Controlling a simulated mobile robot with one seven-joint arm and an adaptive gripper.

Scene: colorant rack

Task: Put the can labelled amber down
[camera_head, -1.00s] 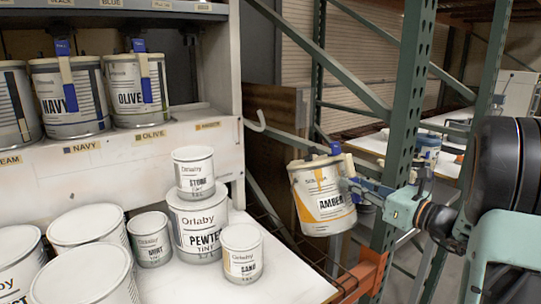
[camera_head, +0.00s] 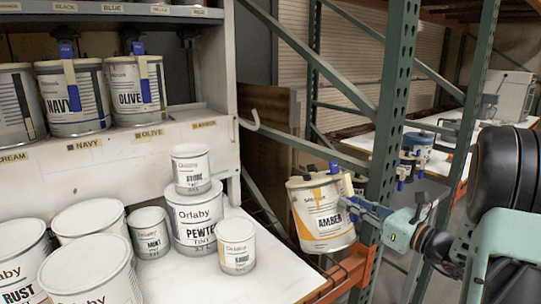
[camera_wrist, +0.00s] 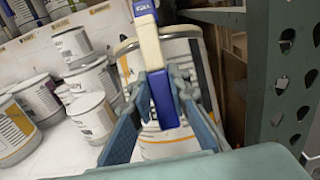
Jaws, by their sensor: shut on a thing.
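The amber can (camera_head: 322,218) is white with a yellow stripe and a black AMBER label. It hangs in the air, slightly tilted, right of the white bench and in front of the green rack post. My gripper (camera_head: 348,205) is at its right side, shut on its cream and blue handle. In the wrist view, the blue fingers (camera_wrist: 160,95) are on either side of the handle (camera_wrist: 158,85), with the can (camera_wrist: 172,140) behind it.
The white bench (camera_head: 285,268) has bare room at its right front. A stone can (camera_head: 191,168) is stacked on a pewter can (camera_head: 200,222), with a small sand can (camera_head: 237,246) beside them. Shelf cans, including navy and olive (camera_head: 135,90), stand behind. A green upright (camera_head: 390,120) stands close to my gripper.

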